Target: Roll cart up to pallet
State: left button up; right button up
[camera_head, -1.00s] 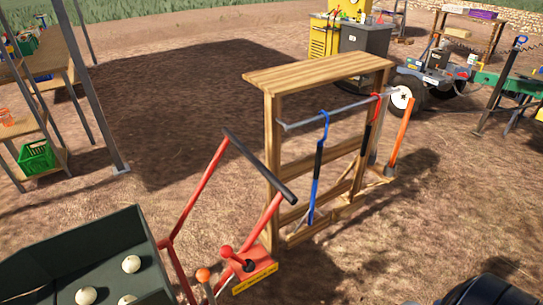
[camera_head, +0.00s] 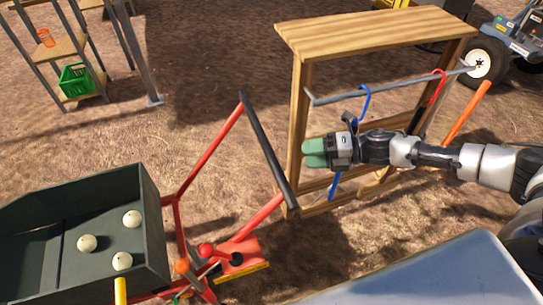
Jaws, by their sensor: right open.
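The cart has a red tube frame (camera_head: 210,150) with a black handle bar (camera_head: 268,150) raised at a slant. A dark green bin (camera_head: 155,225) with three pale round onions (camera_head: 87,243) adjoins the red frame at the lower left; I cannot tell how they join. My right gripper (camera_head: 314,153) comes in from the right with green fingertips pointing left. It is open and empty, a little right of the black handle bar and apart from it in the picture. My left gripper is not in view. No pallet can be made out.
A wooden rack (camera_head: 375,35) with hanging tools stands behind my right arm. A shelf with a green crate (camera_head: 76,80) stands at the upper left. A wheeled machine (camera_head: 515,45) is at the upper right. Bare ground (camera_head: 195,60) lies between shelf and rack.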

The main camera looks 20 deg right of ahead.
aim_at(272, 159)
jog(key=p+x, duration=0.2)
jog(key=x, duration=0.8)
jog(key=shift+w+a+f, duration=0.1)
jog(key=shift+w+f, duration=0.05)
jog(key=shift+w, duration=0.15)
grip_shut()
